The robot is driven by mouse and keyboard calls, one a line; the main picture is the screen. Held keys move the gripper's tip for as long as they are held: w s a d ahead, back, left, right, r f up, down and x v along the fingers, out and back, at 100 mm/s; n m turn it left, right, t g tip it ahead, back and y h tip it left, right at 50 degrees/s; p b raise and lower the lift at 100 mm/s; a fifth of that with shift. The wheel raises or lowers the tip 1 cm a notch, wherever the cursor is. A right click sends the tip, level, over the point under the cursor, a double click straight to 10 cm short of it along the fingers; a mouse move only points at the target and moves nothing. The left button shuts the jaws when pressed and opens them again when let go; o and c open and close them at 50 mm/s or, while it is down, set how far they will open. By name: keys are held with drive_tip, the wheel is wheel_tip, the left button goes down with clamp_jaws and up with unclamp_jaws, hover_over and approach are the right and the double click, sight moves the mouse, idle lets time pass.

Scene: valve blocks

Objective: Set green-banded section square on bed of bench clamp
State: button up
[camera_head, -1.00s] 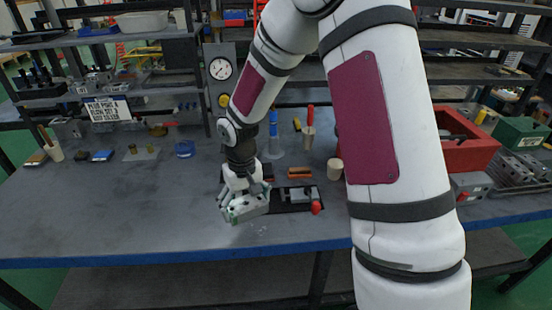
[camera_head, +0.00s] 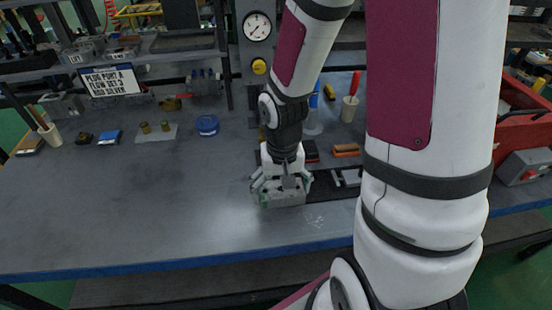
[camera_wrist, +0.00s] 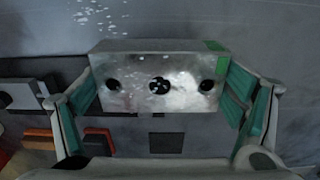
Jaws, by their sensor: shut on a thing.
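The green-banded section is a grey metal block (camera_head: 284,199) with dark round holes. In the wrist view the block (camera_wrist: 150,62) shows a green patch at its right end. My gripper (camera_head: 282,186) is shut on it, with green finger pads at both ends of the block in the wrist view (camera_wrist: 160,98). The block is over the bench, in front of the clamp's left end; its height above the surface is unclear. The bench clamp (camera_head: 326,188) has a dark bed and a grey jaw. My arm hides its right part. Part of it shows at left in the wrist view (camera_wrist: 62,92).
An orange-brown brush (camera_head: 346,150) lies behind the clamp. A cup (camera_head: 349,108) with a red-handled tool stands farther back. A blue round tin (camera_head: 207,125) and a plate with brass fittings (camera_head: 156,132) are at left. The bench's front left is clear.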

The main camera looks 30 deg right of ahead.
hover_over(239, 179)
drive_tip(key=shift+f+b, duration=0.35)
drive_tip(key=shift+f, duration=2.15)
drive_tip(key=shift+f, duration=0.1)
drive_tip(key=o, duration=1.3)
drive_tip(key=shift+f, duration=0.1)
drive_tip(key=shift+o, duration=0.5)
